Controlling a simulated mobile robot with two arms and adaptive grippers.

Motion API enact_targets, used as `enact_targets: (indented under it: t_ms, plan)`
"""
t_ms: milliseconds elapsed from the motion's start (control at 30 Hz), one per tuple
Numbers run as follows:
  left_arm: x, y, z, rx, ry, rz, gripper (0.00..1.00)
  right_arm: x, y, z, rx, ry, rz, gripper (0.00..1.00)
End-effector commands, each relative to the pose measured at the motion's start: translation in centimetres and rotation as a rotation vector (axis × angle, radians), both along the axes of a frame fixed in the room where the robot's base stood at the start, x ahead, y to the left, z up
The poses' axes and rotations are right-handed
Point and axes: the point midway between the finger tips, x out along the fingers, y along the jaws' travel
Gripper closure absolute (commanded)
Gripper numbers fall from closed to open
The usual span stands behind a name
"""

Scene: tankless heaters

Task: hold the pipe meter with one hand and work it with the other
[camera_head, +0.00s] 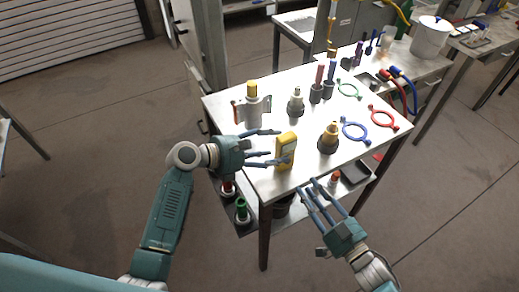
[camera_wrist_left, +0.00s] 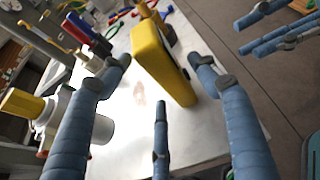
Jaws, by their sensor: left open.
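The pipe meter, a yellow handheld box (camera_head: 286,150), stands upright near the front edge of the metal table. In the left wrist view the yellow body (camera_wrist_left: 163,62) shows its side and stands between and beyond my spread fingertips. My left gripper (camera_head: 277,146) is open just left of the meter, its fingers pointing at it; whether any finger touches it I cannot tell. My right gripper (camera_head: 320,186) is open and empty, in front of the table edge, to the right of and lower than the meter. Its fingers (camera_wrist_left: 275,30) show at the upper right of the left wrist view.
On the table (camera_head: 230,102) stand a yellow-capped metal canister (camera_head: 252,105), a brass fitting on a dark base (camera_head: 328,137) and a silver fitting (camera_head: 296,102). A lower shelf holds more parts.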

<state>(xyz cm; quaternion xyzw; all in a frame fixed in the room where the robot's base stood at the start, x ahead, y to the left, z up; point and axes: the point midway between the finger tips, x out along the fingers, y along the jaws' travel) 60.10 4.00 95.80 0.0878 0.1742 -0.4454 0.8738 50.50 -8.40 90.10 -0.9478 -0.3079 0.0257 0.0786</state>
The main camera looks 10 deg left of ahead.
Motion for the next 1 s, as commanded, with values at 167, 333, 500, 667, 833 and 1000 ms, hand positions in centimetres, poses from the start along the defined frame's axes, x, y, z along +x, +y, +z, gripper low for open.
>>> enact_targets:
  t_ms: [167, 333, 500, 667, 833, 1000]
  plan:
    - [1.6, -2.2, -1.0, -0.001, 0.0, 0.0, 0.39, 0.0, 0.0, 0.0, 0.0, 0.0, 0.0, 0.69]
    - [2.4, -3.2, -1.7, 0.002, 0.0, 0.001, 0.39, 0.0, 0.0, 0.0, 0.0, 0.0, 0.0, 0.69]
    - [2.6, -3.5, -1.8, 0.002, 0.0, 0.001, 0.39, 0.0, 0.0, 0.0, 0.0, 0.0, 0.0, 0.69]
    - [2.6, -3.5, -1.8, 0.002, 0.0, 0.001, 0.39, 0.0, 0.0, 0.0, 0.0, 0.0, 0.0, 0.69]
    - [2.6, -3.5, -1.8, 0.002, 0.0, 0.001, 0.68, 0.0, 0.0, 0.0, 0.0, 0.0, 0.0, 0.69]
    - [2.6, -3.5, -1.9, 0.002, -0.001, 0.001, 0.95, 0.0, 0.0, 0.0, 0.0, 0.0, 0.0, 0.75]
